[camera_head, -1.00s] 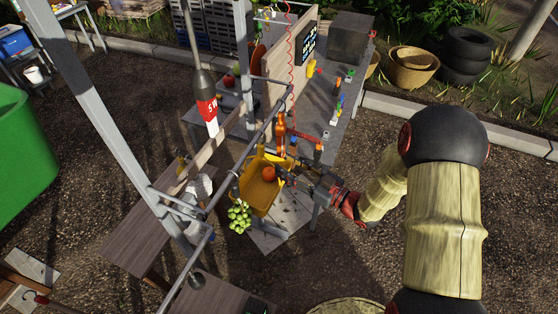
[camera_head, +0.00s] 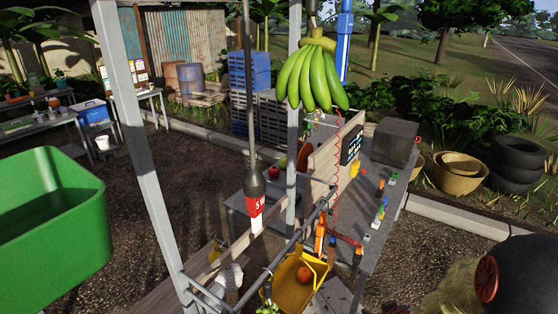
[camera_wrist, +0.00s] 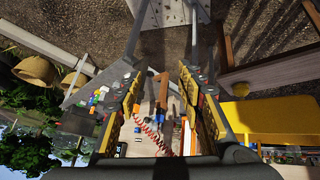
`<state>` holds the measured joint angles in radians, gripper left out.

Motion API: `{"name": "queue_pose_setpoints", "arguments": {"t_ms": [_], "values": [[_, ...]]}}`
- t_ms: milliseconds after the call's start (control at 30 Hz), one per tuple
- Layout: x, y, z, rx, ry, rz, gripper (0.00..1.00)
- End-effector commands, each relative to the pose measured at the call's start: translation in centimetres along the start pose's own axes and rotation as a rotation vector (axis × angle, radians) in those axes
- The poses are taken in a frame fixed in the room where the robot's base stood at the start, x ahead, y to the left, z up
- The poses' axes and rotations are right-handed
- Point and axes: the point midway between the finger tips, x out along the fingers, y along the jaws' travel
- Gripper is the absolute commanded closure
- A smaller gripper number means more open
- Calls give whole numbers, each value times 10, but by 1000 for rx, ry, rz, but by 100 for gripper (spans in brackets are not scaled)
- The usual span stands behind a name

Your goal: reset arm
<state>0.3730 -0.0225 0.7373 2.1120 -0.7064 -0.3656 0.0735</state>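In the wrist view my gripper (camera_wrist: 160,88) has its two fingers spread apart, with no object between them. Its fingertips are not visible in the head view. Part of my arm (camera_head: 455,292) shows at the lower right of the head view. A yellow tray (camera_head: 287,292) with an orange fruit (camera_head: 304,274) in it is at the bottom of the head view. In the wrist view a yellow surface (camera_wrist: 268,113) lies to the right of the fingers, apart from them.
A grey counter (camera_head: 372,200) carries small coloured items. Green bananas (camera_head: 313,80) hang above it. Metal posts (camera_head: 140,140) and a rail frame the stall. A large green bin (camera_head: 50,220) is at left; baskets (camera_head: 459,178) and tyres (camera_head: 513,166) stand at right. Gravel lies between.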

Motion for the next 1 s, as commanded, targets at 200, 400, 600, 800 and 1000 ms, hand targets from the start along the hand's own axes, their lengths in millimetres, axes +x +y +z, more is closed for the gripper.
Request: {"name": "queue_pose_setpoints", "arguments": {"t_ms": [200,400,600,800,1000], "values": [[-54,19,38,117,-264,129,62],[-127,-14,61,259,-436,148,62],[-196,-86,72,365,-459,62,62],[-231,-129,53,350,-254,6,62],[-242,-141,44,301,-146,-2,62]]}}
